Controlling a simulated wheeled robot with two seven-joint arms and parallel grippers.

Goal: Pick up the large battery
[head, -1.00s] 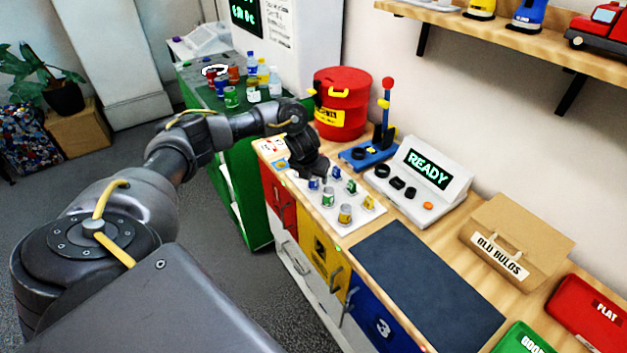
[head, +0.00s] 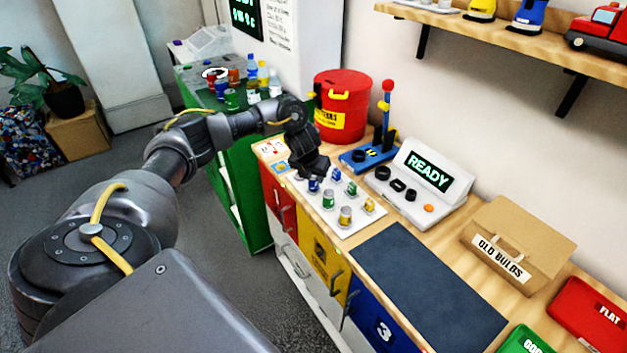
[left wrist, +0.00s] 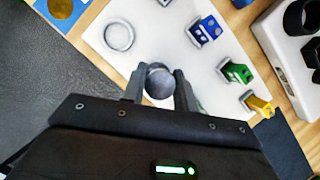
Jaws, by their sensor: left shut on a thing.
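My left gripper (head: 314,177) is over the far left part of a white battery tray (head: 366,222). It is shut on a round battery with a blue body (head: 313,186); its grey top (left wrist: 158,80) shows between the fingers in the left wrist view. An empty ring socket (left wrist: 119,37) is on the tray beside it. A green round battery (head: 328,199) and a gold one (head: 345,215) stand in the same row. Smaller block-shaped blue (head: 336,173), green (head: 352,187) and yellow (head: 369,205) ones stand in the other row. My right gripper is not in view.
Behind the tray are a blue stand with a lever (head: 366,157) and a white READY console (head: 425,178). A red bucket (head: 341,95) stands at the back left. A dark mat (head: 430,290) to the right is bare. A brown box (head: 515,240) stands beyond it.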

